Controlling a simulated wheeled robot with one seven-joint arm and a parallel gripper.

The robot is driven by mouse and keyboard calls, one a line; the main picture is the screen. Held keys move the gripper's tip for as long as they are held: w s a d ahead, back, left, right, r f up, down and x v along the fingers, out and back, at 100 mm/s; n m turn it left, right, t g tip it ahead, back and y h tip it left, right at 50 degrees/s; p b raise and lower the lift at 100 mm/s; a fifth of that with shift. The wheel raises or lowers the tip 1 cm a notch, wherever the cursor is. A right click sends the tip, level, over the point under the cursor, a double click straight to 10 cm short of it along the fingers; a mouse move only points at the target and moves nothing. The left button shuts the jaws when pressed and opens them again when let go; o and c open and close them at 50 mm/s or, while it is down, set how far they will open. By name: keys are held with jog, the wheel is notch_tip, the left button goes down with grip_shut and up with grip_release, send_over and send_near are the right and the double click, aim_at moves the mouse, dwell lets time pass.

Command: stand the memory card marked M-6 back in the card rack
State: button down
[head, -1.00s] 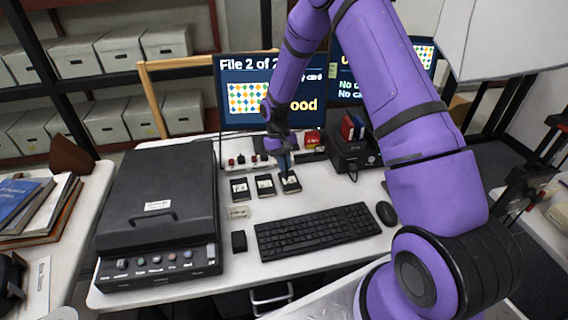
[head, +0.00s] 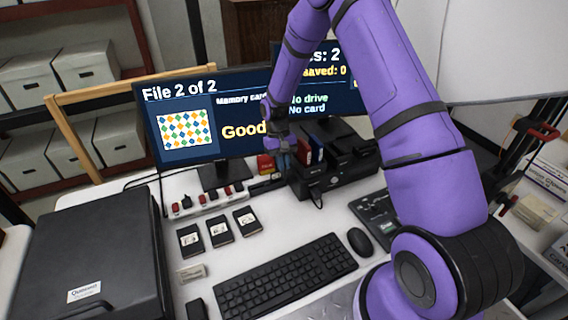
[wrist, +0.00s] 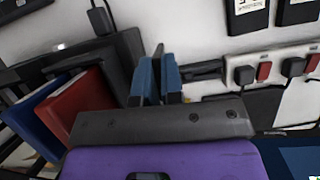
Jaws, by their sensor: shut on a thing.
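My gripper (head: 284,160) is over the back of the desk, just left of the black drive dock. In the wrist view its blue fingers (wrist: 159,80) are close together on a thin dark edge (wrist: 158,60), seemingly a memory card; its label is hidden. A low black holder (head: 265,185), perhaps the card rack, lies by the gripper and shows beyond the fingers in the wrist view (wrist: 203,72). Three black memory cards with white labels lie flat on the desk: left (head: 190,239), middle (head: 220,232) and right (head: 248,222). Their marks are too small to read.
The black dock (head: 335,172) holds a red drive (head: 303,150) and a blue drive (head: 317,148) close to my gripper. A power strip (head: 208,199) and a monitor (head: 185,115) stand behind the cards. The keyboard (head: 285,275) and mouse (head: 360,241) are in front.

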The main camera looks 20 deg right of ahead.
jog(key=w+a+m+t+y, duration=0.45)
jog(key=w+a+m, duration=0.25)
jog(key=m, duration=1)
jog(key=shift+w+f, duration=0.15)
jog(key=shift+f, duration=3.85)
jog(key=shift+f+h, duration=0.25)
jog(key=shift+f, duration=0.7)
jog(key=c, duration=1.2)
grip_release()
jog(key=v, duration=1)
jog(key=shift+d+r, duration=0.25)
